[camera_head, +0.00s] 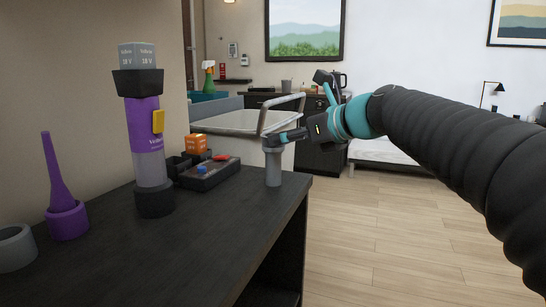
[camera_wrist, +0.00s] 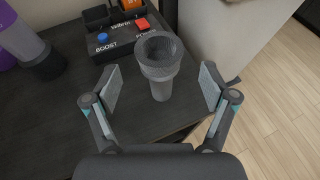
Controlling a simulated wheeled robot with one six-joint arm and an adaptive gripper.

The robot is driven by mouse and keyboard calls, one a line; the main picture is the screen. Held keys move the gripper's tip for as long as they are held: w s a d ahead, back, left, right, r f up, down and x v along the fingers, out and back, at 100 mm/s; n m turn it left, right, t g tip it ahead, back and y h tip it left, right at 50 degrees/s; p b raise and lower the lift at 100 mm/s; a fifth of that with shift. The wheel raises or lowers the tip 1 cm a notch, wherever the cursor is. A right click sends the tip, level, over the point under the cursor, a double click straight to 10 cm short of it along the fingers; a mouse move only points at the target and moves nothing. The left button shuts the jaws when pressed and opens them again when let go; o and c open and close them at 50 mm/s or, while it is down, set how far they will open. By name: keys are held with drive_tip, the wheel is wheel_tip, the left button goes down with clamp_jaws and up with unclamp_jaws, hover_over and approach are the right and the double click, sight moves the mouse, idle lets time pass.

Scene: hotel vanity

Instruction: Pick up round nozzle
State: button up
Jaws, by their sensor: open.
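The round nozzle (camera_head: 273,169) is grey, with a wide round mouth on a narrower tube. It stands upright near the front right corner of the dark vanity top (camera_head: 213,222). My gripper (camera_head: 284,138) is at its upper part in the head view. In the wrist view, the nozzle (camera_wrist: 160,72) stands between the two spread fingers of my gripper (camera_wrist: 160,87), with a gap on each side. My gripper is open and holds nothing.
A purple vacuum body (camera_head: 147,130), a purple pointed nozzle (camera_head: 64,205) and a grey ring (camera_head: 14,247) stand to the left. A dark box with buttons (camera_head: 208,174) lies close behind the nozzle, near an orange block (camera_head: 195,144). A pale bin (camera_head: 236,123) is beyond the edge.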

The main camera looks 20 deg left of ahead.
sight(273, 155)
drive_tip(key=shift+x, duration=2.8)
drive_tip(key=shift+d, duration=0.1)
drive_tip(key=c, duration=1.3)
